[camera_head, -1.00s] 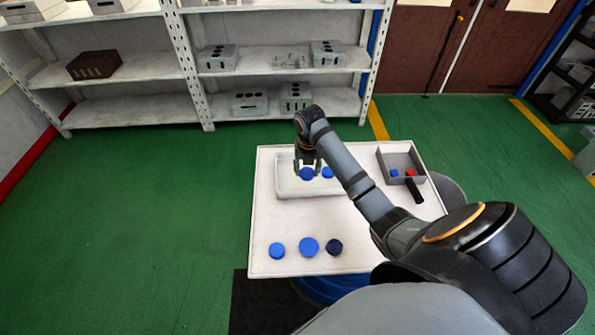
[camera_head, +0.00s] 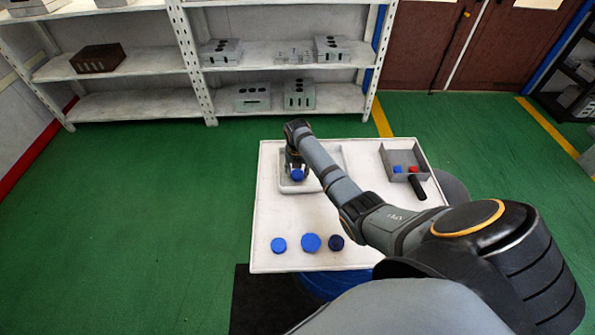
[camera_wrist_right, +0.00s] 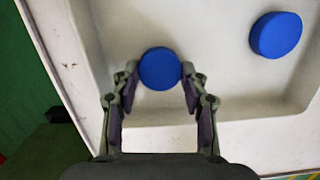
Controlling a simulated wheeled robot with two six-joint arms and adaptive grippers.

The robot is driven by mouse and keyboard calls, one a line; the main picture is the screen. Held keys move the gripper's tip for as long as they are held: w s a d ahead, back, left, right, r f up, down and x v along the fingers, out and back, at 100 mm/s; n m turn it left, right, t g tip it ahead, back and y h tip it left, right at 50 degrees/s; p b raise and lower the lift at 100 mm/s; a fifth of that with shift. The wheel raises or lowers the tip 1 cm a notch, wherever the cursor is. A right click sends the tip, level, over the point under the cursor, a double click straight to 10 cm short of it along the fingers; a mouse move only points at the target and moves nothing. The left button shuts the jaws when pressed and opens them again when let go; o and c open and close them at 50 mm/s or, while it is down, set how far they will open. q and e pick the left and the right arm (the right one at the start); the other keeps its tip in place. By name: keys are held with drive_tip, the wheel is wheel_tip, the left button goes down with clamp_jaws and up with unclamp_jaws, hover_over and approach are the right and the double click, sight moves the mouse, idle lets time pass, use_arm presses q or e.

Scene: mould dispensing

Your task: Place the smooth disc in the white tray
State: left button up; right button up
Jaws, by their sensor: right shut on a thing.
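My right gripper (camera_head: 297,175) is over the left part of the white tray (camera_head: 290,189). It is shut on a blue disc (camera_head: 297,174). In the right wrist view the disc (camera_wrist_right: 160,68) sits between the two fingertips (camera_wrist_right: 160,75), within the tray's outline; I cannot tell if it touches the floor. A second blue disc (camera_wrist_right: 276,35) lies apart in the tray; in the head view my arm hides it. A small blue disc (camera_head: 279,245), a larger blue disc (camera_head: 311,242) and a dark blue disc (camera_head: 336,243) stand on the table's front part. My left gripper is not in view.
The white table (camera_head: 268,218) has free room between the tray and the front discs. A grey box (camera_head: 418,158) with a small blue and a red piece stands at the right, a black handle (camera_head: 417,187) in front of it. Shelves (camera_head: 240,104) stand behind.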

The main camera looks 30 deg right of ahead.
sight(297, 177)
drive_tip(key=shift+f, duration=0.1)
drive_tip(key=shift+f, duration=0.1)
drive_tip(key=o, duration=1.1)
drive_tip(key=shift+r, duration=0.45)
drive_tip(key=r, duration=0.7)
drive_tip(key=s+a+r, duration=0.1)
drive_tip(key=r, duration=0.3)
drive_tip(key=shift+s+r, duration=0.1)
drive_tip(key=shift+r, duration=0.15)
